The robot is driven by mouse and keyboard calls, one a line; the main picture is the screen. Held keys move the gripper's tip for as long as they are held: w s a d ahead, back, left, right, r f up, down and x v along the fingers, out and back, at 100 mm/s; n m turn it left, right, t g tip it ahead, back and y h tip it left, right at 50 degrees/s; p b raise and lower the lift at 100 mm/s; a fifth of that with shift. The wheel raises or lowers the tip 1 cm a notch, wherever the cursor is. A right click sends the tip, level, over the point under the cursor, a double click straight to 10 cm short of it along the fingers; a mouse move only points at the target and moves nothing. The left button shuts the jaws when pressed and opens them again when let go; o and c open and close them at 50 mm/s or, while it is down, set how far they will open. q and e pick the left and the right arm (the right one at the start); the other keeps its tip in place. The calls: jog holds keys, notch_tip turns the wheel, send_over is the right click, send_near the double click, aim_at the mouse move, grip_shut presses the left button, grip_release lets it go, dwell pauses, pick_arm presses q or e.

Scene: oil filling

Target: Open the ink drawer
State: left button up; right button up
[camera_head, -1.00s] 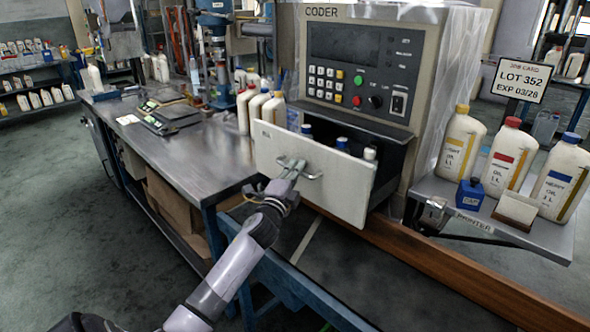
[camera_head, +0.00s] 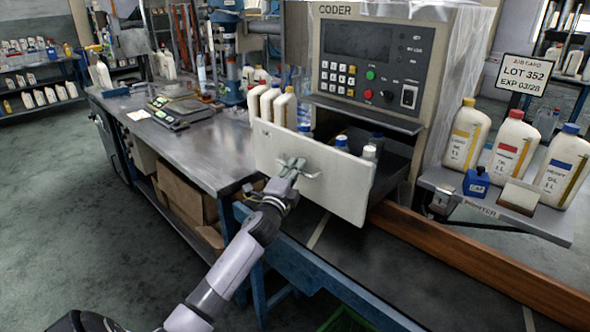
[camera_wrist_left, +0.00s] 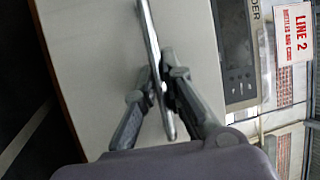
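The ink drawer (camera_head: 338,188) has a pale front panel and stands pulled out from under the coder (camera_head: 380,62). Small bottles with blue caps (camera_head: 341,142) show inside it. My left gripper (camera_head: 291,165) is at the metal handle on the drawer front. In the left wrist view the handle bar (camera_wrist_left: 156,68) runs between the two fingers of the left gripper (camera_wrist_left: 163,80), which are closed around it. The drawer front (camera_wrist_left: 95,55) fills the left of that view. My right gripper is not in view.
A steel bench (camera_head: 195,150) with a scale (camera_head: 180,112) lies to the left. White oil bottles (camera_head: 512,150) stand on a shelf at the right, with a blue cap box (camera_head: 476,182). A dark conveyor (camera_head: 370,255) with a wooden rail runs below the drawer.

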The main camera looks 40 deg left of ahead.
pick_arm(q)
jog(key=shift+o, duration=0.8)
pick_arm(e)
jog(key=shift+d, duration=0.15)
pick_arm(q)
jog(key=v, duration=1.2)
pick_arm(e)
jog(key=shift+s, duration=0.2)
